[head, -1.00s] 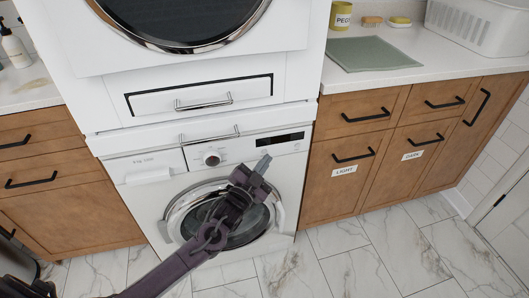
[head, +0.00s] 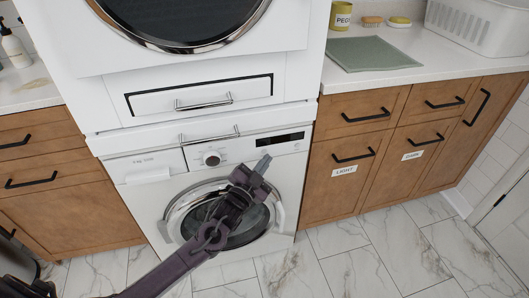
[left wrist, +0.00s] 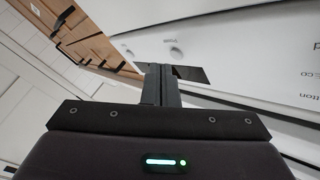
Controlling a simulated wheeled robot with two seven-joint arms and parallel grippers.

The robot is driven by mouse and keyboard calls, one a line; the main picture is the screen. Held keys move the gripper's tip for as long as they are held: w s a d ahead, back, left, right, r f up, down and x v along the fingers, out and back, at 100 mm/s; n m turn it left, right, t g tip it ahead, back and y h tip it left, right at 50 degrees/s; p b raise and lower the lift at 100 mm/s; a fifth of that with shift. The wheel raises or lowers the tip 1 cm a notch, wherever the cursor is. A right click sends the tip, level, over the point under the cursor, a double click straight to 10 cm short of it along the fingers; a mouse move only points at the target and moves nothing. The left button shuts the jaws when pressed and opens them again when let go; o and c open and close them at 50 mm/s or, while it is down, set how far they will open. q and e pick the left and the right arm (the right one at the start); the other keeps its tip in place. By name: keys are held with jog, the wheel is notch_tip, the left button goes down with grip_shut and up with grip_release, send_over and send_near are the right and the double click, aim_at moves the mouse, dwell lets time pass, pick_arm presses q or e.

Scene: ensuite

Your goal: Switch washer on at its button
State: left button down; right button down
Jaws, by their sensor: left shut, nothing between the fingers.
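The white washer (head: 285,170) stands below a stacked dryer, with a round glass door (head: 185,217) at its front. Its control panel holds a round knob (head: 211,159) and a dark display (head: 279,141). My left gripper (head: 264,160) is shut and empty, its tips just below the panel, under the display and right of the knob. In the left wrist view the shut fingers (left wrist: 160,72) point at the panel, with the dark display (left wrist: 190,74) partly behind them and a small button (left wrist: 176,52) beyond. I cannot tell whether the tips touch. My right gripper is not in view.
A pull-out shelf with a metal handle (head: 209,135) sticks out just above the washer panel. Wooden cabinets (head: 345,160) with black handles stand on both sides. The marble floor (head: 335,255) in front is clear. A green mat (head: 372,54) lies on the right counter.

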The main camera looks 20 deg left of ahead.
pick_arm(q)
jog(key=shift+w+a, duration=0.1)
jog(key=shift+w, duration=0.05)
jog(key=shift+w+a, duration=0.15)
jog(key=shift+w, duration=0.1)
jog(key=shift+w+a, duration=0.1)
jog(key=shift+w, duration=0.05)
dwell(0.4)
jog(key=shift+s+d+p, duration=0.3)
jog(key=shift+s+d, duration=0.05)
jog(key=shift+s, duration=0.25)
